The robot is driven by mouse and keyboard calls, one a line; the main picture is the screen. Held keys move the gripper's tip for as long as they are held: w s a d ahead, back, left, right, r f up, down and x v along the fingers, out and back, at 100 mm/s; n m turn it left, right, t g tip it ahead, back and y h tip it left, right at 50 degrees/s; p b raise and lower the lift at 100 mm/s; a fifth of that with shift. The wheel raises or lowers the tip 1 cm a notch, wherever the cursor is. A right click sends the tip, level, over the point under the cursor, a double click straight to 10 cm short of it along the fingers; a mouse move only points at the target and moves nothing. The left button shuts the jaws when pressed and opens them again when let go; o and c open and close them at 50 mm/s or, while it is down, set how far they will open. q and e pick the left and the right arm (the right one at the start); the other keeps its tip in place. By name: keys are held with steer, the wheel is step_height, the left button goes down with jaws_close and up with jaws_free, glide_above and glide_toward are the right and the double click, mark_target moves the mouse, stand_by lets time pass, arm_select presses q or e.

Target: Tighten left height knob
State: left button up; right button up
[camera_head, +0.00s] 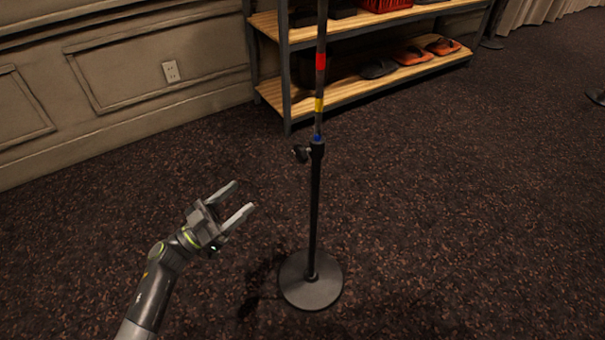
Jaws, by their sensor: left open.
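A black stand (314,210) rises upright from a round dark base (311,281) on the carpet. A small black height knob (300,153) sticks out to the left of the collar, about halfway up the visible pole. Above the collar the thinner pole carries blue, yellow and red bands (320,61). My left gripper (244,196) is open and empty. It is to the left of the pole and lower in the picture than the knob, apart from both, with its fingers pointing up and right. My right gripper is not in view.
A wooden shelf rack (350,90) with dark metal posts stands behind the pole, holding shoes (412,54) and a red basket (386,5). A panelled wall (150,60) with an outlet (171,71) is at the back left. The carpet (470,200) to the right is clear.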

mark_target(297, 158)
arm_select(q)
steer(key=shift+m+g+h, duration=0.4)
steer(key=shift+m, duration=0.1)
steer(key=x, duration=1.1)
steer(key=s+b+x, duration=0.1)
steer(key=x, duration=0.4)
steer(key=shift+w+d+r, duration=0.15)
steer(key=shift+d, duration=0.4)
steer(key=shift+w+d+r, duration=0.25)
steer(key=shift+w+d, duration=0.05)
steer(key=shift+d, duration=0.1)
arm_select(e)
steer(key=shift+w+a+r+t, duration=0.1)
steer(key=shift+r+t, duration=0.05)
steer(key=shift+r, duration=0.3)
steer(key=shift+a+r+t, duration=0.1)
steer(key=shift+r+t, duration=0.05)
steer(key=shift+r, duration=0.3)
